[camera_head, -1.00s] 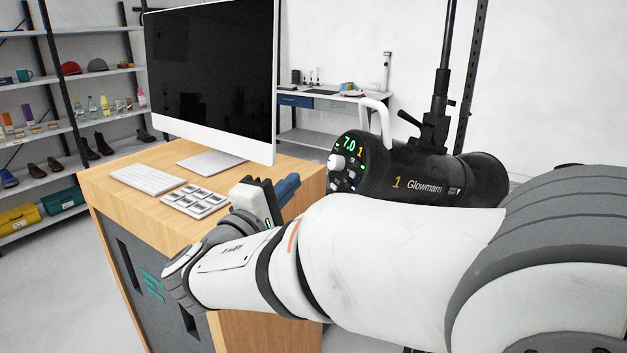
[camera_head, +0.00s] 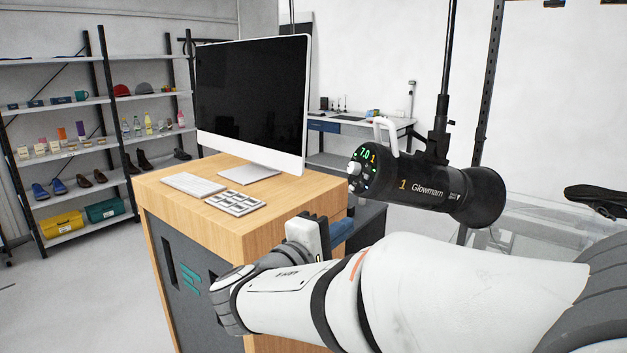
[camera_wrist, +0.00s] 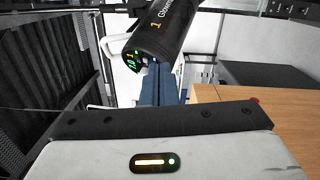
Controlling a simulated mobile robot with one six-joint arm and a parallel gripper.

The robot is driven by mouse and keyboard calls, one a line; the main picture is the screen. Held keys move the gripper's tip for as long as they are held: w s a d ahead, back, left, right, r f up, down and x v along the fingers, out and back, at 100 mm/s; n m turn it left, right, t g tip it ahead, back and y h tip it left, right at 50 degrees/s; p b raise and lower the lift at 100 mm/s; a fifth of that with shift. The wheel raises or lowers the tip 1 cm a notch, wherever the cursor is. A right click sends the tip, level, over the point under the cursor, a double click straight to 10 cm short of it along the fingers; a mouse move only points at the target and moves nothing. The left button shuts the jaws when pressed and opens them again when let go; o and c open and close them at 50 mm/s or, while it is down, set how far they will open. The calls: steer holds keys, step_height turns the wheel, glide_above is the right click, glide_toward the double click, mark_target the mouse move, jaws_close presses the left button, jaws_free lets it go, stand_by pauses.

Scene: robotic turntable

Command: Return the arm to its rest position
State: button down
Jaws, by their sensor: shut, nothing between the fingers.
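My white and grey arm reaches in from the lower right of the head view, bent at the wrist. My gripper (camera_head: 343,231) shows its blue fingers by the right side of the wooden desk (camera_head: 250,228). In the wrist view my gripper (camera_wrist: 155,83) points away from the camera, with its blue fingers together and nothing held. The lamp's dark body shows just beyond the fingertips there. Whether any part of my arm touches the desk cannot be told.
A black studio lamp (camera_head: 430,186) hangs on a stand at right. A monitor (camera_head: 252,100), a keyboard (camera_head: 193,184) and a keypad (camera_head: 235,202) are on the desk. Stocked shelves (camera_head: 75,150) stand at left. Open floor (camera_head: 80,290) lies left of the desk.

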steer(key=s+d+f+m+g+y, duration=0.3)
steer(key=s+d+f+m+g, duration=0.2)
steer(key=s+d+f+g, duration=0.65)
steer(key=s+f+m+y, duration=0.6)
steer(key=y, duration=0.3)
steer(key=shift+a+f+t, duration=0.3)
steer(key=shift+a+t, duration=0.05)
steer(key=shift+a, duration=0.1)
stand_by(0.9)
